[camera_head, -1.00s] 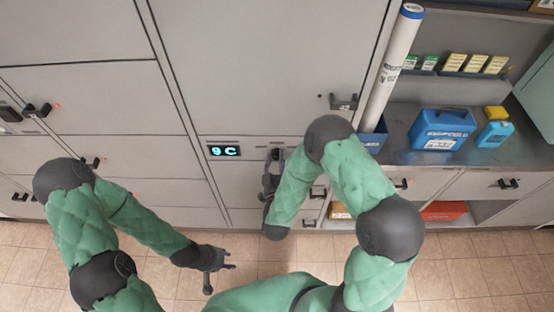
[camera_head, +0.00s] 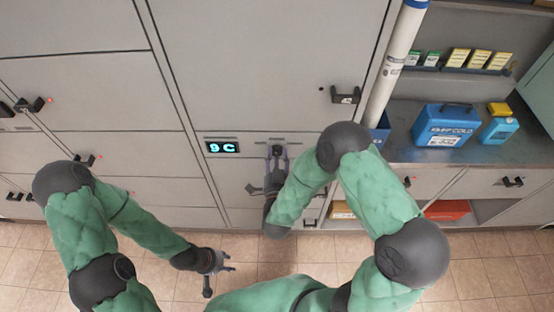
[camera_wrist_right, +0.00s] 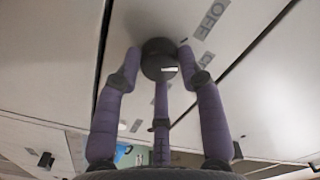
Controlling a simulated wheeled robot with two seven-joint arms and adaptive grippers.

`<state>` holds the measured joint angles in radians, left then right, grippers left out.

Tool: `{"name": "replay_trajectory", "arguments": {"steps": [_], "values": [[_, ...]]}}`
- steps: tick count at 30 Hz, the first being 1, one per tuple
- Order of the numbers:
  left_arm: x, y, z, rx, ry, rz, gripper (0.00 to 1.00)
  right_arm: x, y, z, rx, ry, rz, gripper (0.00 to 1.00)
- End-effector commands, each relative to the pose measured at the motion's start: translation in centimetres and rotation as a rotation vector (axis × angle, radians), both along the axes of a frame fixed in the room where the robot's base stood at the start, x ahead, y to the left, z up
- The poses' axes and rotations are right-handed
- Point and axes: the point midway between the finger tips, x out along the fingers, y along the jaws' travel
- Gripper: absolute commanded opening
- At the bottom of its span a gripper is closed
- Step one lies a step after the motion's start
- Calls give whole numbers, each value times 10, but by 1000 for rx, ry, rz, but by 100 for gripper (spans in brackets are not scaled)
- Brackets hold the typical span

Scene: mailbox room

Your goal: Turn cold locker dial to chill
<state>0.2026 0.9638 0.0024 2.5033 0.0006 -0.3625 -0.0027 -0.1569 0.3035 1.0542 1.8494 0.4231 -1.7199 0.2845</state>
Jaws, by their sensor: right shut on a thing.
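The cold locker dial is a round dark knob (camera_wrist_right: 158,56) on the grey locker front, seen in the right wrist view. A short white mark shows on its rim. A grey "OFF" label (camera_wrist_right: 210,19) is to the upper right of it; another label beside it is partly hidden by a finger. My right gripper (camera_head: 276,158) is shut on the dial, its purple fingers around it. The locker display (camera_head: 222,147), left of the dial in the head view, reads "9 C". My left gripper (camera_head: 222,270) is open and empty, low in front of the lockers.
Dark handles stick out from the locker doors. The tiled floor (camera_head: 30,260) is clear.

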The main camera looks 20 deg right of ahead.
Motion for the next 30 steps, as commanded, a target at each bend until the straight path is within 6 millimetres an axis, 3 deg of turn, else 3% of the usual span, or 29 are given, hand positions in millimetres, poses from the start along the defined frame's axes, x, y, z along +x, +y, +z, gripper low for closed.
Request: {"name": "replay_trajectory", "arguments": {"steps": [3,30], "values": [[0,0,-9,0,0,0,40,5,-2,7,108,-59,-6,6],[0,0,-79,0,0,0,40,4,-6,4,931,-298,-5,6]]}}
